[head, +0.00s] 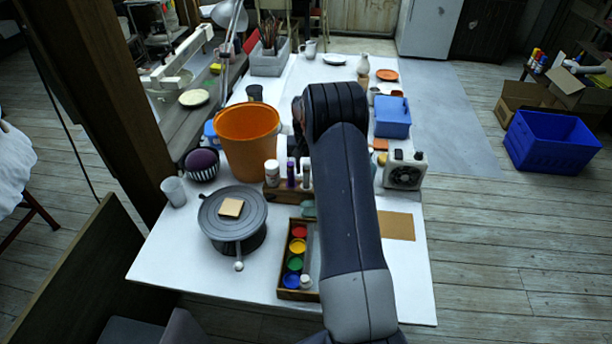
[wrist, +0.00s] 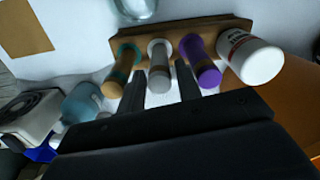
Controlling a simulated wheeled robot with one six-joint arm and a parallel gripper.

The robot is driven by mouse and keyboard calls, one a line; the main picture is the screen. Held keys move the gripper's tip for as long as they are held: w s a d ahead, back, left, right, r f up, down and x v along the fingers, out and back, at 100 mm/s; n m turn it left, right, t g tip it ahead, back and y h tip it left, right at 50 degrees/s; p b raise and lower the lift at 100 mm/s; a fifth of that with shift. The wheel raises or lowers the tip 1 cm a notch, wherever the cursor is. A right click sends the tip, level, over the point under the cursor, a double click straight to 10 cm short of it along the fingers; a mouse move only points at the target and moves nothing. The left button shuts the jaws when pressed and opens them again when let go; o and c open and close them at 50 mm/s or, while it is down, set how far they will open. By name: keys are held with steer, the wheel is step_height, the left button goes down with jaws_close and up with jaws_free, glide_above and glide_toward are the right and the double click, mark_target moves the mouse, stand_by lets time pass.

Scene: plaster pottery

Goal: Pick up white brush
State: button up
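The white brush (wrist: 159,78) stands in a wooden holder (wrist: 110,44), between an orange-and-teal one and a purple one in the wrist view. It also shows beside my arm in the head view (head: 306,172). My gripper (wrist: 159,70) is open, with one finger on each side of the white brush. I cannot tell whether either finger touches it. In the head view my arm hides most of the gripper.
The purple brush (wrist: 200,62) and the orange-and-teal brush (wrist: 122,70) stand close on either side. A white jar (wrist: 250,58) stands beside the purple one. An orange bucket (head: 247,145) stands behind the holder. A paint box (head: 298,258) lies in front.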

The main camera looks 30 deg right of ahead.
mark_target(306, 173)
steer(key=shift+f+p, duration=0.35)
steer(key=shift+f, duration=1.3)
jaws_close()
